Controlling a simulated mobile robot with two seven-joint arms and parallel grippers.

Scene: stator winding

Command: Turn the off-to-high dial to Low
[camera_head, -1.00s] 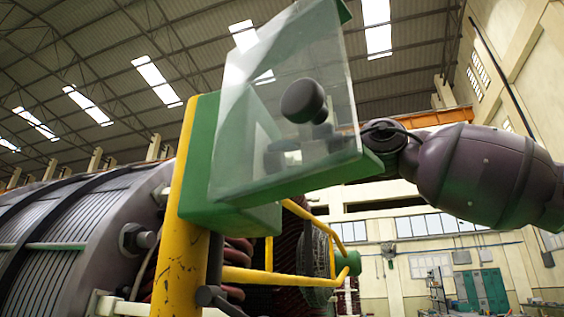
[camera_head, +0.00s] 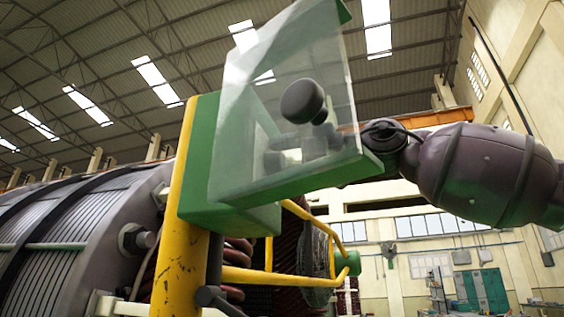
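A green control box (camera_head: 203,165) stands on a yellow post, with a clear cover (camera_head: 240,130) in front of it. Through the cover I see a dark round knob (camera_head: 303,101) on a short stem. I cannot tell whether it is the off-to-high dial; no markings are readable. My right arm comes in from the right, and my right gripper (camera_head: 288,148) shows dimly behind the cover, below the knob. Its fingers blur with dark shapes there, so I cannot tell whether it is open or touches anything. My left gripper is not in view.
A yellow rail (camera_head: 282,277) runs right from the yellow post (camera_head: 179,262), below the box. A large ribbed grey machine (camera_head: 75,225) fills the lower left. The space above the box is clear. Green cabinets (camera_head: 485,289) stand far back at the right.

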